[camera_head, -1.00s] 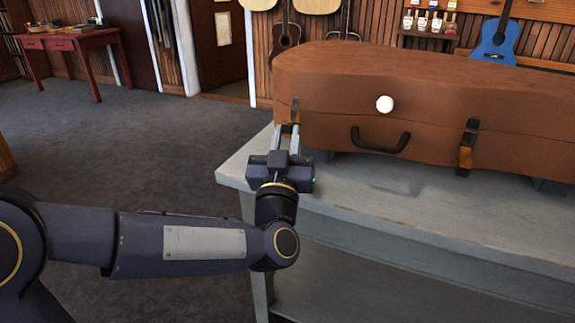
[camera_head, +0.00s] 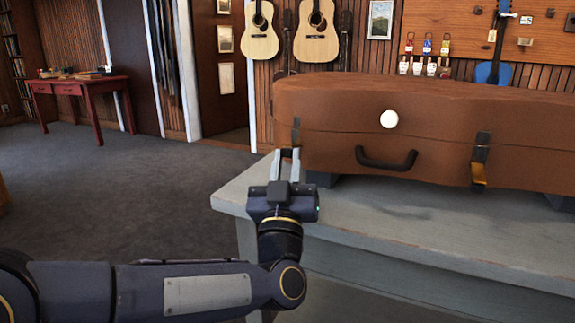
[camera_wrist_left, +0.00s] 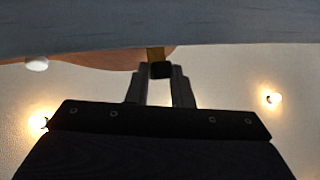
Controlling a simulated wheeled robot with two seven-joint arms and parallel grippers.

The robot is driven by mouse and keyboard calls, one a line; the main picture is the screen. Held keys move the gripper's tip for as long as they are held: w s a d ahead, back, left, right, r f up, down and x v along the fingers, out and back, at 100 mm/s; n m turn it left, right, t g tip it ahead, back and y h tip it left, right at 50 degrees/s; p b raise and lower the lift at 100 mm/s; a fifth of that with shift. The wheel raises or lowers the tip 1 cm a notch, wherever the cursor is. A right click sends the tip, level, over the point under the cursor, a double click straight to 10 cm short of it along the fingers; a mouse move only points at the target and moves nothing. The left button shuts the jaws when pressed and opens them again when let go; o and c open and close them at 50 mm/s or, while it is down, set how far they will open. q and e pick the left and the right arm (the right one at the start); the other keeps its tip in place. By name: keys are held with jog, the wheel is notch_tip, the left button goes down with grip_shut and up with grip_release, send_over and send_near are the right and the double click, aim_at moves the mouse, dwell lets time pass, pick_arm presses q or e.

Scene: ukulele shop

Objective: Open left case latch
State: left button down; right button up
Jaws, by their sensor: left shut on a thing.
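A brown instrument case (camera_head: 430,110) lies closed on a grey bench (camera_head: 400,215). Its left latch (camera_head: 296,126) is at the left end of the front face, small and partly hidden by my gripper. My left gripper (camera_head: 287,153) is at that latch, shut on its lower part. In the left wrist view, the left gripper (camera_wrist_left: 160,75) has a dark latch piece (camera_wrist_left: 160,69) between its fingertips, with a brass strip above it in the picture. The right latch (camera_head: 480,160), dark with a brass lower part, lies flat against the case. My right gripper is not in view.
A black handle (camera_head: 385,160) and a white round knob (camera_head: 389,119) are on the case front. The bench top in front of the case is clear. Guitars (camera_head: 259,35) hang on the back wall. A red table (camera_head: 85,85) stands far left across open carpet.

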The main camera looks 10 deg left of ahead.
pick_arm(q)
jog(key=c, duration=1.3)
grip_release()
jog(key=shift+a, duration=0.2)
jog(key=shift+c, duration=0.2)
jog(key=v, duration=0.7)
jog(key=shift+s+f+p, duration=0.25)
jog(key=shift+s+p, duration=0.05)
